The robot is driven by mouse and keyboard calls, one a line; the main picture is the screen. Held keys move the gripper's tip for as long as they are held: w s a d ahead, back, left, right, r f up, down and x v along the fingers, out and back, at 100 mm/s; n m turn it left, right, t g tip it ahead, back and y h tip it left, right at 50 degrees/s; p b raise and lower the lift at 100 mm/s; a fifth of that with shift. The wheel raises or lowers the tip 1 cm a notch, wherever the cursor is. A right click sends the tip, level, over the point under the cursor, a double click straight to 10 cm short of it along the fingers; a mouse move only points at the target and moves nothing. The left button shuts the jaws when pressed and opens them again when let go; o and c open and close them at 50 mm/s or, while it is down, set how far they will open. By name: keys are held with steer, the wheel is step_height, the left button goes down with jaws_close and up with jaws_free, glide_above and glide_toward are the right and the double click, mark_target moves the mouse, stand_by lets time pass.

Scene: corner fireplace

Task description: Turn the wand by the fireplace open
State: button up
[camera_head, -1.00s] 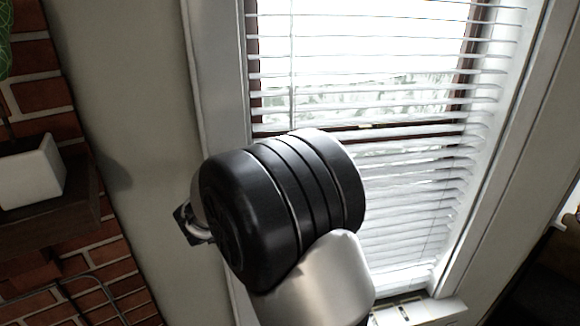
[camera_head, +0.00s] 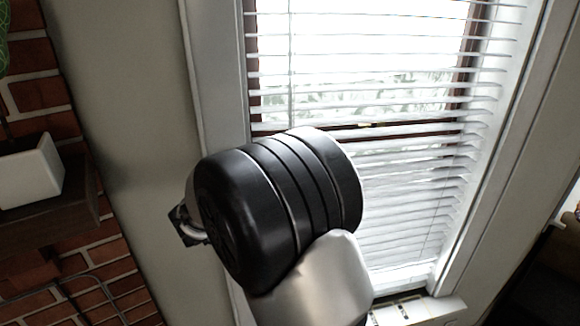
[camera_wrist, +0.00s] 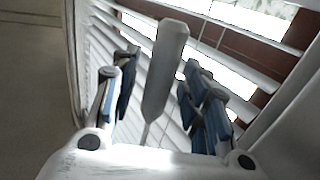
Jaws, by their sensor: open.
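The wand shows in the wrist view as a grey rod with a thick tapered end (camera_wrist: 165,68), in front of the blind's slats. My gripper (camera_wrist: 161,80) is open, with its blue-padded fingers on either side of the wand. Gaps show between the wand and the fingers in the picture; I cannot tell the depth between them. In the head view my arm hides the gripper and the wand's thick end. The white blind (camera_head: 415,187) hangs in the window, with light showing between the upper slats and the lower slats looking closer together.
The white window frame (camera_head: 500,150) borders the blind, with a sill (camera_head: 425,310) below. A brick fireplace wall (camera_head: 45,100) stands at the left with a dark shelf (camera_head: 50,222) and a white pot (camera_head: 30,172). A bare wall (camera_head: 125,110) lies between fireplace and window.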

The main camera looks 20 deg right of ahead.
steer(key=v, duration=1.1)
steer(key=shift+a, duration=0.15)
steer(key=shift+s, duration=0.1)
